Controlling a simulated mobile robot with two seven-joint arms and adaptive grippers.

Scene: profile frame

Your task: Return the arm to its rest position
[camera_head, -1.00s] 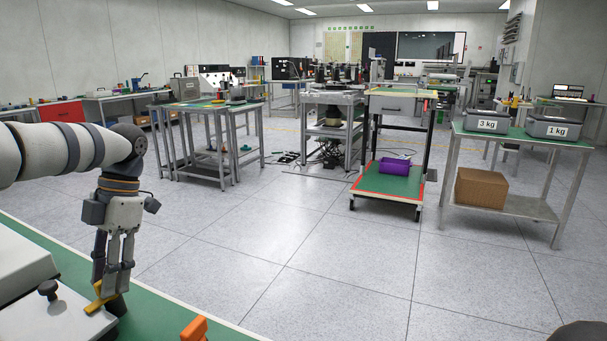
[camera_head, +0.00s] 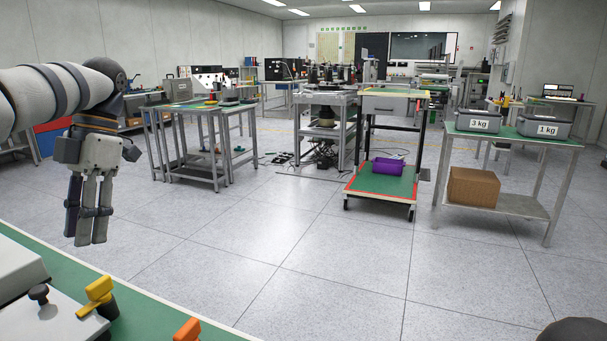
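My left arm (camera_head: 45,98) comes in from the left, and its gripper (camera_head: 88,240) hangs fingers down. The gripper is above the near green-topped bench (camera_head: 150,318) and clear of it, with nothing seen held. Its fingers look close together, but the gap between them cannot be judged from this side. A yellow handle (camera_head: 97,291) on a dark base stands below the gripper, apart from it. An orange handle (camera_head: 187,330) is cut off by the bottom edge.
A light grey box (camera_head: 22,268) with a dark knob (camera_head: 39,293) sits at the bench's left end. Beyond is open tiled floor. A cart with a purple bin (camera_head: 388,167) and a table with grey boxes (camera_head: 478,121) stand farther off.

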